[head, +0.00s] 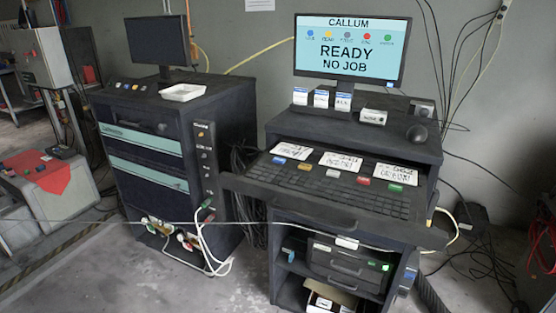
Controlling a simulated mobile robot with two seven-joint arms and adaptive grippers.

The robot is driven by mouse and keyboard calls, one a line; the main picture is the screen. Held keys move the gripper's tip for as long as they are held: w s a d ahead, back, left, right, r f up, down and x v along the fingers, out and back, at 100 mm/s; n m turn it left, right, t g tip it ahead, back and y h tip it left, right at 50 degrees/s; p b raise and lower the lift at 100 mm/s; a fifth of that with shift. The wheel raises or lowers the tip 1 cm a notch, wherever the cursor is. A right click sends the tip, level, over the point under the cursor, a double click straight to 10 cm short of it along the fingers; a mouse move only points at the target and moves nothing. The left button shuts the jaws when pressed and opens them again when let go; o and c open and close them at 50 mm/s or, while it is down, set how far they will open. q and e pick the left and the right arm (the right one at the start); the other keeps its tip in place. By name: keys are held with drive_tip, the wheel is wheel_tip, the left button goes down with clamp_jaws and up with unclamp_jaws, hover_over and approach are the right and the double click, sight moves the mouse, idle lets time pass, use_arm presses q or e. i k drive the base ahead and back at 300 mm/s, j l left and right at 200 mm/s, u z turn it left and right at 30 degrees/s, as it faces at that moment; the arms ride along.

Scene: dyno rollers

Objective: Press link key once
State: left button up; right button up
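A row of coloured keys lies on the keyboard (318,184) of the right-hand console: a blue key (279,160), a yellow key (306,167), a white key (333,173), a red key (364,181) and a green key (396,187). I cannot read any lettering on them. The monitor (348,50) above reads "CALLUM", "READY" and "NO JOB". It shows a row of coloured dots, blue at the far left, with captions too small to read surely. Neither of my grippers is in view.
Paper cards (291,151) lie behind the keys. A mouse (417,133) sits on the upper shelf at right. A dark cabinet (150,160) with a second monitor (158,41) stands at left. Cables hang beside both consoles, and a thin cable crosses in front. Grey floor is open in front.

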sight(277, 160)
drive_tip(key=j+z, duration=0.3)
drive_tip(key=j, duration=1.6)
